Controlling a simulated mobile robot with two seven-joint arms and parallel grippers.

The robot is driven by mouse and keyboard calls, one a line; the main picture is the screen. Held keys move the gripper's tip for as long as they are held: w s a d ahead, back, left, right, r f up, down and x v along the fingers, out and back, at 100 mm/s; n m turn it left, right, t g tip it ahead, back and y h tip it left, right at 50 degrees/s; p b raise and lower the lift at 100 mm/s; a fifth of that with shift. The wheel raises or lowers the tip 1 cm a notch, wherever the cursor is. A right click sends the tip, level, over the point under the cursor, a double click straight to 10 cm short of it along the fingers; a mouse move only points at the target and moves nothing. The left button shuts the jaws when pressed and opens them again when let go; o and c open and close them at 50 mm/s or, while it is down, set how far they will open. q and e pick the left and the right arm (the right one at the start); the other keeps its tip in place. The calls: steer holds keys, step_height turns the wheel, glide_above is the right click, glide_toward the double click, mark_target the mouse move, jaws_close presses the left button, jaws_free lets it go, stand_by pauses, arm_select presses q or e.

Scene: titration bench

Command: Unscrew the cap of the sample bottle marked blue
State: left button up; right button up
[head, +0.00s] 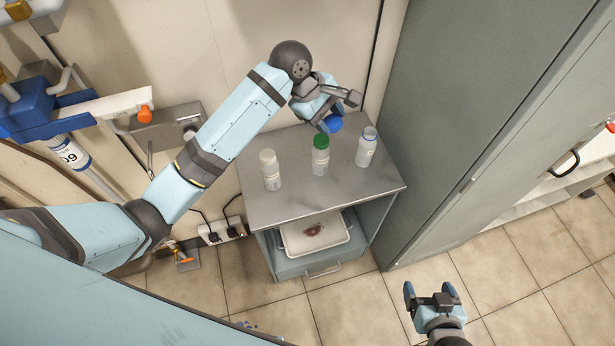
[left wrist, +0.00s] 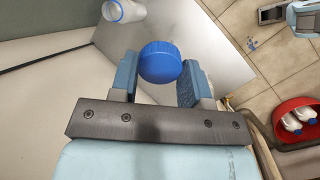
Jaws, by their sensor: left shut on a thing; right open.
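My left gripper (head: 338,107) is shut on a blue cap (head: 331,124), held in the air above the back of the cabinet top. In the left wrist view the blue cap (left wrist: 160,62) sits between the two fingers. A white bottle with blue marking (head: 366,149) stands upright and without a cap on the right of the cabinet top, apart from the held cap. A white bottle (left wrist: 122,10) also shows at the top of the left wrist view. My right gripper (head: 432,290) is open and empty over the floor at lower right.
A green-capped bottle (head: 320,157) and a white-capped bottle (head: 270,171) stand on the grey cabinet top (head: 300,205). A white tray (head: 295,246) is on the shelf below. A tall grey cabinet (head: 455,120) is close on the right. The cabinet top's front is clear.

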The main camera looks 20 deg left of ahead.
arm_select(q)
step_height(320, 180, down, 9)
steer(key=s+m+g+y+p, duration=0.1)
steer(key=s+m+g+y, duration=0.15)
steer(key=m, duration=0.25)
steer(key=m+y, duration=0.3)
glide_above(303, 205)
step_height(303, 205, down, 10)
step_height(303, 205, down, 2)
steer(key=t+b, duration=0.1)
steer(key=b, duration=0.1)
steer(key=shift+f+b, duration=0.1)
steer(key=shift+b, duration=0.2)
step_height(303, 205, down, 2)
steer(key=b, duration=0.2)
steer(key=shift+d+f+b, duration=0.1)
steer(key=shift+b, duration=0.25)
step_height(303, 205, down, 2)
steer(key=shift+f+b, duration=0.3)
steer(key=shift+f, duration=0.75)
